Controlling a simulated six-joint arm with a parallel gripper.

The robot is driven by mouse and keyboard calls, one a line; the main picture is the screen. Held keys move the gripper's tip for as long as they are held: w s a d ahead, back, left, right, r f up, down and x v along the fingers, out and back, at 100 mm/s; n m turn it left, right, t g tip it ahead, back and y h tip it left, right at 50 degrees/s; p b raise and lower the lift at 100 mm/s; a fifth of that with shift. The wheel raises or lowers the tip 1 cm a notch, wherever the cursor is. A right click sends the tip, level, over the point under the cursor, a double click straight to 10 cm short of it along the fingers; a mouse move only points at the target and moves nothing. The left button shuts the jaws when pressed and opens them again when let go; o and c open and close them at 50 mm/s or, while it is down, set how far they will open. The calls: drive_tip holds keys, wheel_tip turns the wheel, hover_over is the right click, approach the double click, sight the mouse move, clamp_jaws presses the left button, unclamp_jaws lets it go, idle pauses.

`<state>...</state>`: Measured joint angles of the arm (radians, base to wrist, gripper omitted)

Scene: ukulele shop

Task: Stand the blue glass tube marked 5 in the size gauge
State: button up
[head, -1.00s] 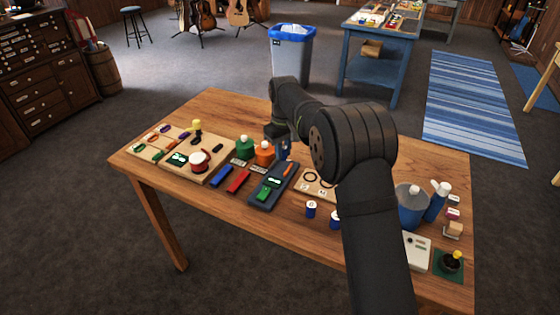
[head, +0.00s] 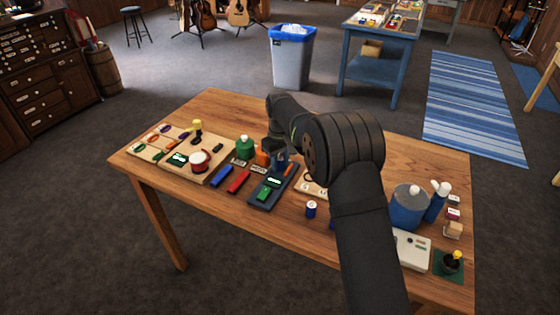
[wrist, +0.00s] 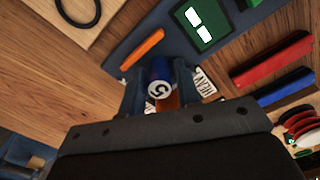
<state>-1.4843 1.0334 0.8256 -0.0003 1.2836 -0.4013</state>
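The blue tube marked 5 (wrist: 160,80) is between my gripper's fingers (wrist: 160,92) in the wrist view, its white end with the 5 facing the camera. The fingers are shut on its sides. In the head view my gripper (head: 279,156) is over the table, by the orange bottle and the far end of the dark blue tray; the tube is hardly distinguishable there. A pale board with black rings (head: 309,186) lies right of the tray, partly hidden by my arm; it also shows in the wrist view (wrist: 112,16). I cannot tell which piece is the size gauge.
The dark blue tray (head: 258,200) holds a green card and an orange stick (wrist: 142,48). Near it are a green bottle (head: 244,148), an orange bottle (head: 262,158), and blue and red bars (head: 239,181). Another small blue tube (head: 311,209) stands at the front.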

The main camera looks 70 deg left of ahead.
sight(280, 159)
wheel_tip(280, 159, up, 12)
drive_tip(key=shift+r, duration=0.2)
idle(0.4)
drive_tip(key=shift+f, duration=0.1)
wheel_tip(280, 159, down, 12)
drive_tip(key=shift+r, duration=2)
drive_tip(key=shift+f, duration=0.1)
